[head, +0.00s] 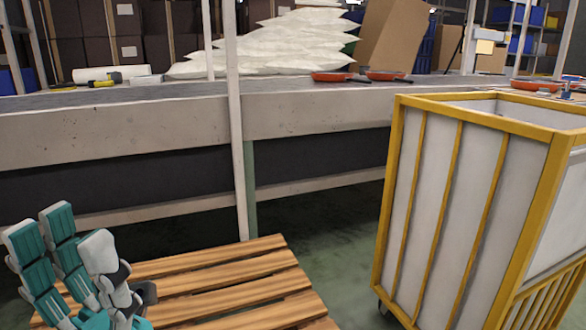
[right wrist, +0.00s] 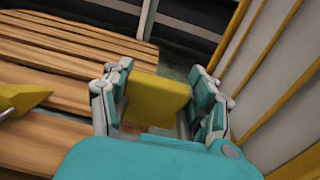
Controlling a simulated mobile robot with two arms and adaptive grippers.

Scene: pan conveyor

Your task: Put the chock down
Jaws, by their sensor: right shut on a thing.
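The yellow chock (right wrist: 158,100) shows in the right wrist view, between the fingers of my right gripper (right wrist: 160,88). The right gripper is shut on it, over or near the edge of the wooden pallet (right wrist: 60,65). I cannot tell whether the chock touches anything below. My left gripper (head: 72,240) is at the lower left of the head view, fingers up, open and empty, in front of the pallet (head: 220,287). My right gripper and the chock are not in the head view.
A second yellow piece (right wrist: 22,98) lies at the left in the right wrist view. A yellow-framed cart (head: 450,200) stands right of the pallet. Behind is the conveyor (head: 120,130) with orange pans (head: 332,76) and white sacks (head: 280,48). Green floor shows between pallet and cart.

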